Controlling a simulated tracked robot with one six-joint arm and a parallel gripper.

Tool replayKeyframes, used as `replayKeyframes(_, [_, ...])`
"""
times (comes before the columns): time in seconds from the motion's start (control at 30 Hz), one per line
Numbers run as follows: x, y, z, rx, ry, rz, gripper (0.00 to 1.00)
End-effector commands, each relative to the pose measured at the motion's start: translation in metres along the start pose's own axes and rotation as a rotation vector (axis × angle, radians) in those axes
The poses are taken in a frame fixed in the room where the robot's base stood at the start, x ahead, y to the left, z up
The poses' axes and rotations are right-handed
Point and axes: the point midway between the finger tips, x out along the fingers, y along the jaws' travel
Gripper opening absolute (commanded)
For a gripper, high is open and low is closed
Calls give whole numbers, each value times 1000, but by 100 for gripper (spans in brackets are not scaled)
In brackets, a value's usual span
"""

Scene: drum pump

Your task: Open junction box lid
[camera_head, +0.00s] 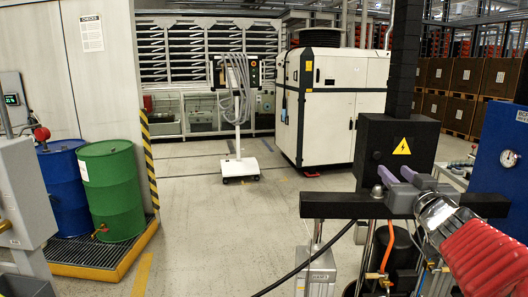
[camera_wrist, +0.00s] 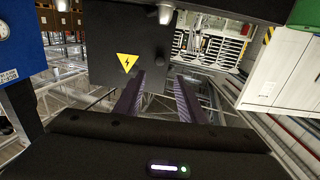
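The junction box (camera_head: 395,140) is a black box with a yellow lightning-bolt warning triangle on its front, mounted on a black upright post. Its front face looks flush, with no visible gap at the lid. It also shows in the wrist view (camera_wrist: 112,40), upper left of centre. My gripper (camera_head: 396,174) is in front of the box's lower part in the head view. Its two purple fingers (camera_wrist: 160,84) are apart with nothing between them in the wrist view. One fingertip overlaps the box's lower right edge there; I cannot tell if they touch.
A black crossbar (camera_head: 335,205) runs below the box. A blue panel with a gauge (camera_head: 505,150) stands close at the right. Blue and green drums (camera_head: 112,190) stand on a yellow-edged pallet at the left.

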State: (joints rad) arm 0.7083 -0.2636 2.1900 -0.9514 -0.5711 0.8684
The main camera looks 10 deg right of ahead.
Motion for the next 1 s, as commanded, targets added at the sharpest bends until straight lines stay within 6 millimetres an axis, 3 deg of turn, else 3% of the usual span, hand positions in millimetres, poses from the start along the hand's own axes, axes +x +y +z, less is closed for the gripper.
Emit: replayKeyframes(1.0, [114,1,2,0,-3,2,37])
